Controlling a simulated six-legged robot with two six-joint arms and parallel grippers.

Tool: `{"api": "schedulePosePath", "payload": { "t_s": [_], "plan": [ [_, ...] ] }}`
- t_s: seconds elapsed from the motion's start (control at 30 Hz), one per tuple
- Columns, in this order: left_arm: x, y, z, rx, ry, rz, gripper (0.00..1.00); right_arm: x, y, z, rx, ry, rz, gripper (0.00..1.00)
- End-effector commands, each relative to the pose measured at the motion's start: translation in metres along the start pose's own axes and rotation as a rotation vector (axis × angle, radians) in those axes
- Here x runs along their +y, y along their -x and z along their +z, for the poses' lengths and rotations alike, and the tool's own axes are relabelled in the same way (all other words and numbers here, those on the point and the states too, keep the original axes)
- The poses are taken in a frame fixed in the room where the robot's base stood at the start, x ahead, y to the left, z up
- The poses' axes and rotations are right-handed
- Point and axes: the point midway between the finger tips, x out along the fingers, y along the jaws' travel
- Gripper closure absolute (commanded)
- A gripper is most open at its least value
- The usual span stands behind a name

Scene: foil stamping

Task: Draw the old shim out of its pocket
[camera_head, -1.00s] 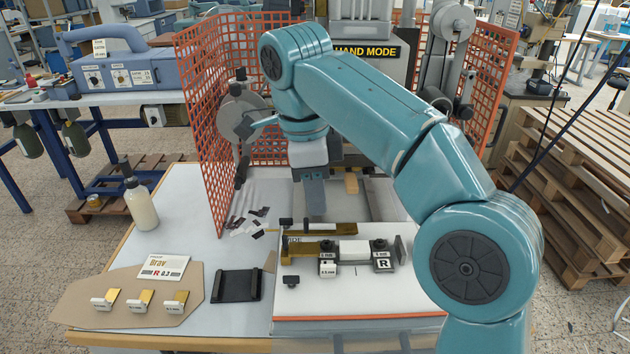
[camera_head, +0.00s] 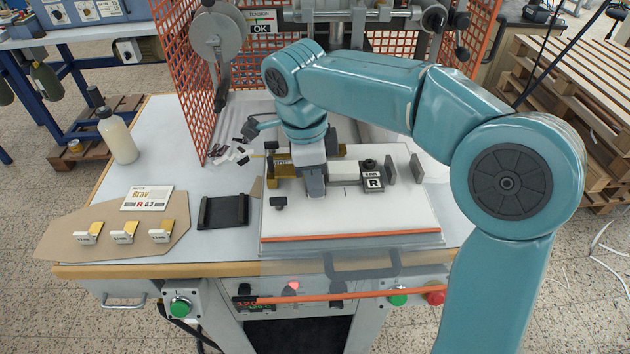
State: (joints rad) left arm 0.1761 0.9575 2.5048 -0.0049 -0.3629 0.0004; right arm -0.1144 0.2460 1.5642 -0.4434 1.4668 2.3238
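My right gripper (camera_head: 314,186) points down over the white fixture plate (camera_head: 350,221), at the left part of the row of blocks. It covers the spot where a small white-tagged shim showed earlier, so the old shim and its pocket are hidden. I cannot tell whether the fingers are open or touch the shim. To its right is a dark block with a white R label (camera_head: 374,183). Brass parts (camera_head: 284,184) show just left of the gripper. My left gripper is not in view.
A black tray (camera_head: 223,211) lies left of the plate. Three white-tagged brass shims (camera_head: 124,232) and a card marked R 0.3 (camera_head: 148,198) lie on brown board. A white bottle (camera_head: 118,138) stands behind. An orange mesh guard (camera_head: 197,75) rises at the back left.

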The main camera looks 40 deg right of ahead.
Motion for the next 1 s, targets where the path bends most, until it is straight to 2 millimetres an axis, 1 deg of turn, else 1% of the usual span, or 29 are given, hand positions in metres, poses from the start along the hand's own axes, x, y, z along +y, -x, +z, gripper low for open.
{"api": "schedulePosePath", "payload": {
  "t_s": [0.1,0.37,0.43,0.47,0.67,1.0],
  "plan": [
    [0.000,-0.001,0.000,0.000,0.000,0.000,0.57,-0.001,-0.006,0.000,0.000,0.000,0.001,0.79],
    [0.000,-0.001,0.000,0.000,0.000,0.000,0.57,-0.001,-0.007,0.000,0.000,0.000,0.000,0.79],
    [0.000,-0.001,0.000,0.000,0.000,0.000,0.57,-0.001,-0.007,0.000,0.000,0.000,0.000,0.98],
    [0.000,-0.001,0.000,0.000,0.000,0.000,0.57,-0.001,-0.007,0.000,0.000,0.000,0.000,1.00],
    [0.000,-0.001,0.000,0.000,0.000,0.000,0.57,0.000,-0.007,0.000,0.000,0.001,0.000,1.00],
    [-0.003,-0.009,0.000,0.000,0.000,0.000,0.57,0.014,-0.007,0.001,0.000,0.002,0.000,1.00]
  ]
}}
